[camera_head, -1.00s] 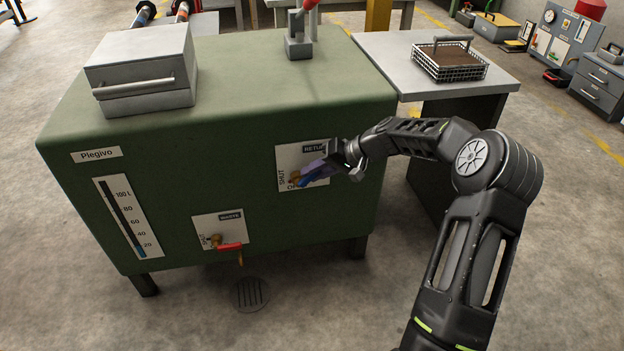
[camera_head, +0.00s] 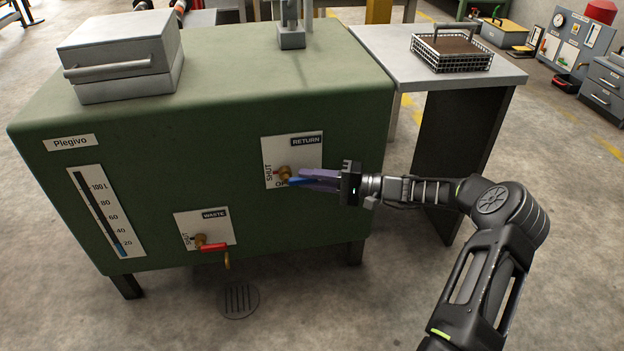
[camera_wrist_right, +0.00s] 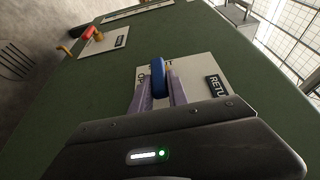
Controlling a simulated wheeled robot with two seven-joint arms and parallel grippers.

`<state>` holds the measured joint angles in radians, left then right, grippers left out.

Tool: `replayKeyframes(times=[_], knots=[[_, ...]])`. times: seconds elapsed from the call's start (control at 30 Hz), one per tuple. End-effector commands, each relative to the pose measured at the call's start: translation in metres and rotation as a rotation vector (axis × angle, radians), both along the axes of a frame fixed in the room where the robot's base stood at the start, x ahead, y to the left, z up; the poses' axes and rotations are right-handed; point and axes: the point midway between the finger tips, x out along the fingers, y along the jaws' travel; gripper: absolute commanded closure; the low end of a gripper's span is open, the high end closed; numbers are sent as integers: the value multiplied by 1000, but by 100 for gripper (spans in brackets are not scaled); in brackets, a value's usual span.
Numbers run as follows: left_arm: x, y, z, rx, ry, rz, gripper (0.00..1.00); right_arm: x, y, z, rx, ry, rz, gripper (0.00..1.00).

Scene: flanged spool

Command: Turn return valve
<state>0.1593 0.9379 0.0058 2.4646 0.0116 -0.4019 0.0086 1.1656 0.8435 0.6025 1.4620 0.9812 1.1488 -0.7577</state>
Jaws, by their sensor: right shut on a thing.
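The return valve has a brass body (camera_head: 284,172) on a white plate marked RETURN, on the front of the green tank. Its blue lever (camera_head: 300,182) points right, roughly level, from the brass body. My right gripper (camera_head: 312,179) comes in from the right with its purple fingers shut on the lever. In the right wrist view the blue lever (camera_wrist_right: 158,78) sits between both fingers (camera_wrist_right: 158,95). The plate reads SHUT along its left side; the lower label is partly hidden by the lever and fingers. My left gripper is out of view.
The waste valve with a red lever (camera_head: 213,248) is lower left on the tank (camera_head: 130,200). A floor drain (camera_head: 238,300) lies below. A side table (camera_head: 500,75) with a wire basket (camera_head: 452,52) stands right of the tank, behind my right arm.

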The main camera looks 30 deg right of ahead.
Motion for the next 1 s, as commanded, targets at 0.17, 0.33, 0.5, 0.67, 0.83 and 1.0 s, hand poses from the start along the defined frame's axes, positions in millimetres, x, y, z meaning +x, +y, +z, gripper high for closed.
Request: replayKeyframes(times=[0.17, 0.33, 0.5, 0.67, 0.83, 1.0], knots=[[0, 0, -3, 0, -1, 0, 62, 0, 0, -3, 27, -8, 0, 100], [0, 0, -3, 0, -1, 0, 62, 0, 1, -3, 32, -10, 1, 100], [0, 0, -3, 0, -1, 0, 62, 0, 1, -3, 32, -9, 2, 100], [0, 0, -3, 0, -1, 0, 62, 0, 1, -3, 32, -8, 2, 69], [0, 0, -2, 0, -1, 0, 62, 0, 1, -3, 31, -9, 2, 58], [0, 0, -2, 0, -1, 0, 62, 0, 1, -2, 30, -10, 1, 58]])
